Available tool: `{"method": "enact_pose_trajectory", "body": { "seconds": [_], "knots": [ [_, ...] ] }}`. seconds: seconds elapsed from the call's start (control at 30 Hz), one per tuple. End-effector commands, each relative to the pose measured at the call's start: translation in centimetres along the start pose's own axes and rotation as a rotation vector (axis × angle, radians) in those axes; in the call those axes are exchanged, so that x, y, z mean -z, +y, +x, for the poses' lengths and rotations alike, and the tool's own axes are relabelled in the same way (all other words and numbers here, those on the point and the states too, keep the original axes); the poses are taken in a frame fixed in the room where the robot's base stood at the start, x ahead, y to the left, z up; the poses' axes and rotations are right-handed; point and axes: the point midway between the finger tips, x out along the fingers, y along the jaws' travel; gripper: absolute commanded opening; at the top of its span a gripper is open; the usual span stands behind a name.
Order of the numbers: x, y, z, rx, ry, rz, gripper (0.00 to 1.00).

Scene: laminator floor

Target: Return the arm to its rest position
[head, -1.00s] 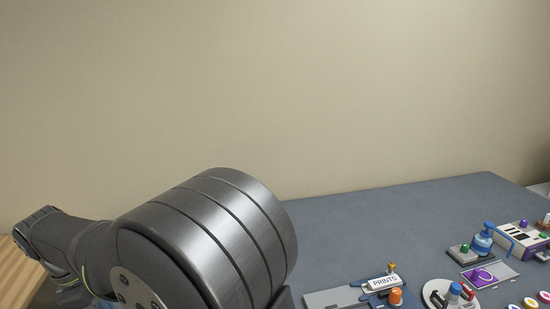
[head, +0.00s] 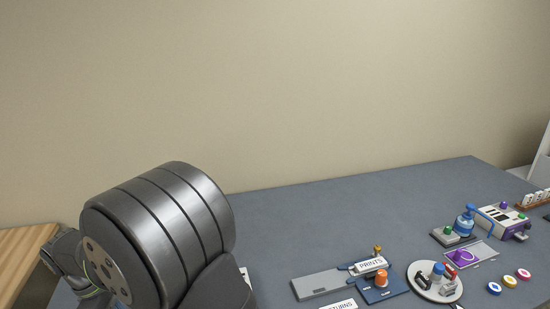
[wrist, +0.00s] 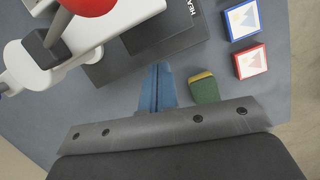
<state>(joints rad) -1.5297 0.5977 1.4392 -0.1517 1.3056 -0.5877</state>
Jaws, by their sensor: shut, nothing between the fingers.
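My gripper (wrist: 157,66) shows in the wrist view with its two blue fingers together and nothing between them. It points over the grey-blue table, just short of a dark plate with partly hidden lettering (wrist: 150,40). In the head view my arm fills the lower left, and its gripper end cannot be seen there.
In the wrist view, a white lever with a red ball (wrist: 90,6) stands close at upper left. A green block with a yellow end (wrist: 203,87) lies right of the fingers. Two picture cards, blue-edged (wrist: 242,19) and red-edged (wrist: 250,62), lie further right. The table's back middle (head: 330,205) is clear.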

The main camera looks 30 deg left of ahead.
Motion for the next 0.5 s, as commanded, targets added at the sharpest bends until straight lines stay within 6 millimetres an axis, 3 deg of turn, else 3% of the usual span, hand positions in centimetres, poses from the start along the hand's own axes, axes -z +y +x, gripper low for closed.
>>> {"method": "enact_pose_trajectory", "body": {
  "seconds": [0.5],
  "knots": [
    [5.1, 4.0, -1.2, 0.121, 0.0, 0.479, 0.0]
  ]
}}
